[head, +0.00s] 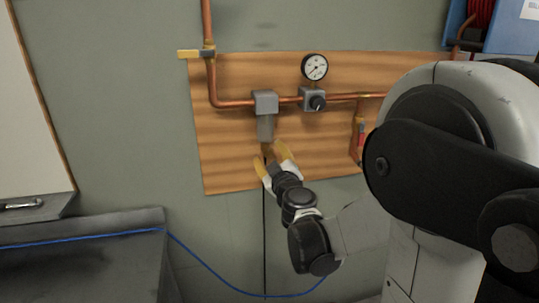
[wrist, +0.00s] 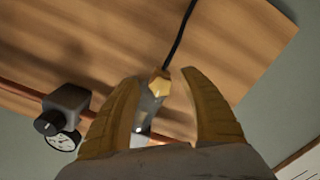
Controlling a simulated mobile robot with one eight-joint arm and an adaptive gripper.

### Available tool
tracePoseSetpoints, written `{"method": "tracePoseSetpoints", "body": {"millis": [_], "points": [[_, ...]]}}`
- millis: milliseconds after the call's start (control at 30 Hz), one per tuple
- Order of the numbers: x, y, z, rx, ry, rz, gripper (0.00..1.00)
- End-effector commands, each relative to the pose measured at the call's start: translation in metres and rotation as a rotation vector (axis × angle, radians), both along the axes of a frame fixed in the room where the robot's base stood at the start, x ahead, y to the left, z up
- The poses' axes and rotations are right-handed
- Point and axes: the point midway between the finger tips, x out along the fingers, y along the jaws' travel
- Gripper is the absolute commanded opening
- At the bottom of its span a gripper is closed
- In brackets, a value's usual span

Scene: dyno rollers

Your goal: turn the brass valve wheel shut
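A small faceted brass piece (wrist: 159,83) sits at the bottom end of a grey filter bowl (head: 265,128), with a thin black hose (head: 264,230) running from it. It is the only brass part near my gripper; I cannot tell for sure that it is the valve wheel. My gripper (head: 270,156) is open just under the bowl. In the wrist view, its two yellow fingers (wrist: 160,77) stand on either side of the brass piece, with a visible gap on both sides. In the head view the fingers largely hide the brass piece.
A wooden board (head: 225,165) carries copper pipe (head: 235,103), a regulator knob (head: 316,102) and a pressure gauge (head: 315,67). A yellow lever (head: 190,54) is at upper left. A blue hose (head: 205,265) hangs below, beside a dark bench (head: 90,265).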

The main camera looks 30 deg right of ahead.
Motion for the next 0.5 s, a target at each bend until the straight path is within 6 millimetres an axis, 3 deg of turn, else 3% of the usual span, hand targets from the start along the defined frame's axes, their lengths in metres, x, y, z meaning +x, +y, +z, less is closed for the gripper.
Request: {"method": "tracePoseSetpoints", "body": {"millis": [267, 500], "points": [[-0.008, 0.002, 0.000, 0.000, 0.000, 0.000, 0.51], [-0.055, 0.016, 0.000, 0.000, 0.000, 0.000, 0.51]]}}
